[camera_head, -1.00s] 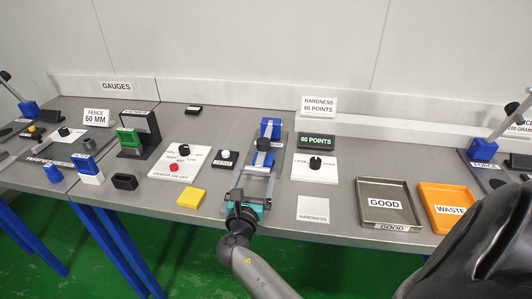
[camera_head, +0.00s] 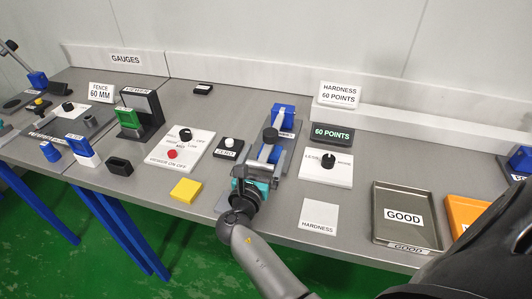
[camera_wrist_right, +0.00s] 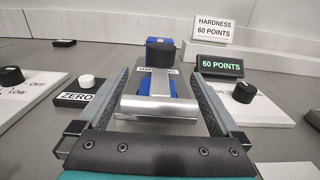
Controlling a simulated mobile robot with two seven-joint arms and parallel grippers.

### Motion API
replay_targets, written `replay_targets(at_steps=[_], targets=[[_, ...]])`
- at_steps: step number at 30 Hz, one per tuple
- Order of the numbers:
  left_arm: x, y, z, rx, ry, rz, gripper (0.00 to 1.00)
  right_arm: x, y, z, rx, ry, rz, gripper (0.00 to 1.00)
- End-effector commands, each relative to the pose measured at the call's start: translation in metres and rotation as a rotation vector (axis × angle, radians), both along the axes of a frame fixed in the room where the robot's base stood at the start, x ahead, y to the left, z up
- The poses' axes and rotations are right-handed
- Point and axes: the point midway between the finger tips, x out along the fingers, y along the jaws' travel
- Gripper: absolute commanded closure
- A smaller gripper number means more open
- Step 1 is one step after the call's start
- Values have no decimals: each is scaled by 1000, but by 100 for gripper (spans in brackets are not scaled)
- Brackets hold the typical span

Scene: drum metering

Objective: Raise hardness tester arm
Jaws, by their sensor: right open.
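The hardness tester stands in the middle of the bench, with a blue block (camera_head: 284,115) at its back. A silver bar (camera_wrist_right: 158,106) crosses the near end of the arm in the right wrist view. My right gripper (camera_head: 262,162) is over the tester's near end. Its jaws (camera_wrist_right: 157,80) are open, one finger on each side of the silver bar. I cannot tell whether they touch it.
A black-knobbed dial plate (camera_head: 326,168) and the 60 POINTS display (camera_head: 332,134) stand right of the tester. The ZERO button box (camera_head: 228,148) is close on its left. A yellow block (camera_head: 186,191), a HARDNESS card (camera_head: 320,217) and a GOOD tray (camera_head: 405,241) lie nearer the front edge.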

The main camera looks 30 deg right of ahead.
Motion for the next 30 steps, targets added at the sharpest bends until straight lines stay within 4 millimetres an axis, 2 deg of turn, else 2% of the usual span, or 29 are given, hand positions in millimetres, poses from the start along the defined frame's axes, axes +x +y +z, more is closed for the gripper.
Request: replay_targets(at_steps=[4,30], targets=[[0,1,0,2,1,-1,0,0,0,0,0,0,0,2],[-2,3,0,4,4,-2,0,0,0,0,0,0,1,100]])
